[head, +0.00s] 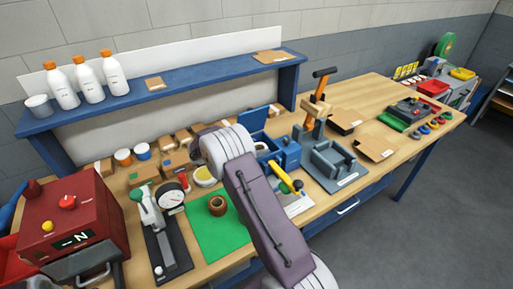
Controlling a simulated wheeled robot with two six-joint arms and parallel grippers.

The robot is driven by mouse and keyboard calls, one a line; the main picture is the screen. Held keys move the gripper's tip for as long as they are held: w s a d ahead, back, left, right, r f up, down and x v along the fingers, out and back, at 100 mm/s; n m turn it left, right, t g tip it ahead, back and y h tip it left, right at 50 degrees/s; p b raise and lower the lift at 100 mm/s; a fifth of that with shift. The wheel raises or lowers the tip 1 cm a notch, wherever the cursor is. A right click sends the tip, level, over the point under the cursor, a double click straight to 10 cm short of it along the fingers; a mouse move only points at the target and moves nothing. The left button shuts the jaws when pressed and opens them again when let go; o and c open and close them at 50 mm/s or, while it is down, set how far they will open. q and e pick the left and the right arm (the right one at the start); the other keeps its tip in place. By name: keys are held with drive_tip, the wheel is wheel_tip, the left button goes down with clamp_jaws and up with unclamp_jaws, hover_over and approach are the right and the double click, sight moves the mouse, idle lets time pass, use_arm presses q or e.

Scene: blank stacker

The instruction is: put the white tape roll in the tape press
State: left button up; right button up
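My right arm comes up from the bottom right, and its wrist end (207,140) is over the middle of the bench. Its fingers are not distinct, so I cannot tell whether the gripper is open or shut. A pale ring (261,147), possibly the white tape roll, shows partly beside my arm, next to a blue machine (286,153) with a raised lid and a yellow-tipped lever. I cannot tell for sure whether this machine is the tape press. A brown roll-like thing (217,206) sits on a green mat (207,236). My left gripper is not in view.
A grey fixture (331,165) stands right of the blue machine. A dial gauge stand (165,235) and a red machine (72,218) stand at left. White bottles (88,82) are on the blue shelf (190,82). Several cardboard boxes lie behind. Bare wood shows at back right.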

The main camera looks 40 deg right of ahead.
drive_tip(key=r+p, duration=0.1)
drive_tip(key=p, duration=0.3)
drive_tip(key=shift+r, duration=0.3)
drive_tip(key=a+b, duration=0.2)
drive_tip(key=shift+w+a+f+b, duration=0.2)
drive_tip(key=shift+a+f+b, duration=0.05)
drive_tip(key=shift+f+b, duration=0.1)
drive_tip(key=r+b+v, duration=0.1)
drive_tip(key=v, duration=0.8)
drive_tip(key=shift+b, duration=0.35)
drive_tip(key=shift+s+a+r, duration=0.1)
drive_tip(key=shift+s+r, duration=0.05)
